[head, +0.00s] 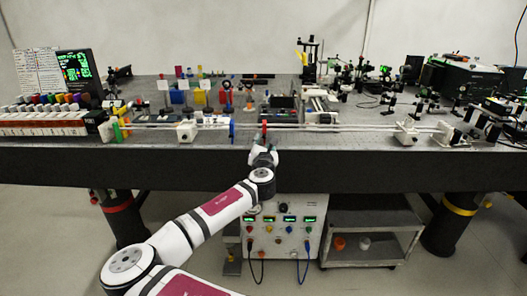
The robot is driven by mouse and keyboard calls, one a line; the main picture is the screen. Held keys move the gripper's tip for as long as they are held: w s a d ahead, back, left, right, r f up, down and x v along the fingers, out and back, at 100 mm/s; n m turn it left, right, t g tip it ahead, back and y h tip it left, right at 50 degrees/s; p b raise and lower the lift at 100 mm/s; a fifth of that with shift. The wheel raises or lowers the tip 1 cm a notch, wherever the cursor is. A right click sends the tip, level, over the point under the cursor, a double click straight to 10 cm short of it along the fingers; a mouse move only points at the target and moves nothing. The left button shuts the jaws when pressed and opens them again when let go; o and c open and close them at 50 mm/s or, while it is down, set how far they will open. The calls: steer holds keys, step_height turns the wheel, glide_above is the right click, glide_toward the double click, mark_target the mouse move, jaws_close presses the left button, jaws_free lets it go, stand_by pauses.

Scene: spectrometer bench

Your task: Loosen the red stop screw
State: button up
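A small upright red piece (264,128), which looks like the red stop screw, is on the long pale double rail (350,128) along the front of the bench. It is small in the head view, and its thread and any gap are not clear. My gripper (264,147) is at the bench's front edge, just in front of and below the red piece. Its fingers are too small and partly hidden by my wrist, so I cannot tell whether they touch the red piece or how far apart they are.
Optics crowd the bench behind. A control box (283,240) and a grey cart (368,218) stand below.

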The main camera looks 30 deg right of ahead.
steer(key=v, duration=1)
steer(key=shift+s+a, duration=0.25)
steer(key=shift+s, duration=0.05)
steer(key=shift+f, duration=0.1)
